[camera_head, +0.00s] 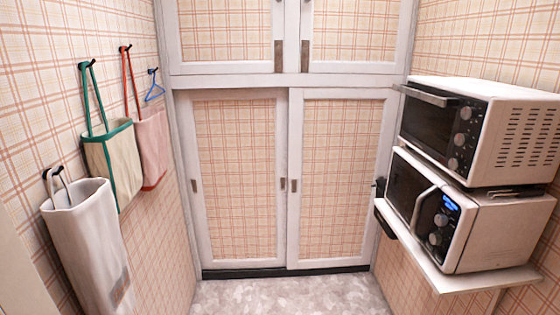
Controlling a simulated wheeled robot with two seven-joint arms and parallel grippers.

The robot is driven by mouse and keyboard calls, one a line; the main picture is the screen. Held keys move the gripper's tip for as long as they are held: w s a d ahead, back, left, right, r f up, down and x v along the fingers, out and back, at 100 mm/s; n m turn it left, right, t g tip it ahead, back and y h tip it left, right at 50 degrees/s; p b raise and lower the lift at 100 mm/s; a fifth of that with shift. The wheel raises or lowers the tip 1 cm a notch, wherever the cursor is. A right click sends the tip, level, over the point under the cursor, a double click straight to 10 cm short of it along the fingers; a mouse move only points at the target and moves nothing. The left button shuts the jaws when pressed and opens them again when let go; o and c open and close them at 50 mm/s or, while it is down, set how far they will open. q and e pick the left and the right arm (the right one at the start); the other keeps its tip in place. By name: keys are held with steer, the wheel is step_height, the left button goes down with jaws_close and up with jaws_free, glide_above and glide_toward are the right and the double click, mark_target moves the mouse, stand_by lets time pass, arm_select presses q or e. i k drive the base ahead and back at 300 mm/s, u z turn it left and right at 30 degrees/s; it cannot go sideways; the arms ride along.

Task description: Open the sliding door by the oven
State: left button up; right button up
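Two tall lower door panels with white frames and plaid infill stand side by side straight ahead. The left panel (237,175) has a small recessed pull at its left edge and another near the middle. The right panel (335,180) has a small pull (294,185) at its left edge. Both panels appear shut, meeting at the middle. The oven (440,125), a white and black unit, sits on top of a microwave (425,205) at the right, beside the right panel. Neither of my grippers shows in the view.
A white shelf (460,281) carrying the appliances juts from the right wall. Bags (112,160) and a white holder (88,240) hang on the left wall. Upper cupboard doors (225,35) are above. The floor (290,295) before the panels is clear.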

mark_target(341, 139)
steer(key=i, duration=3.2)
steer(key=z, duration=0.5)
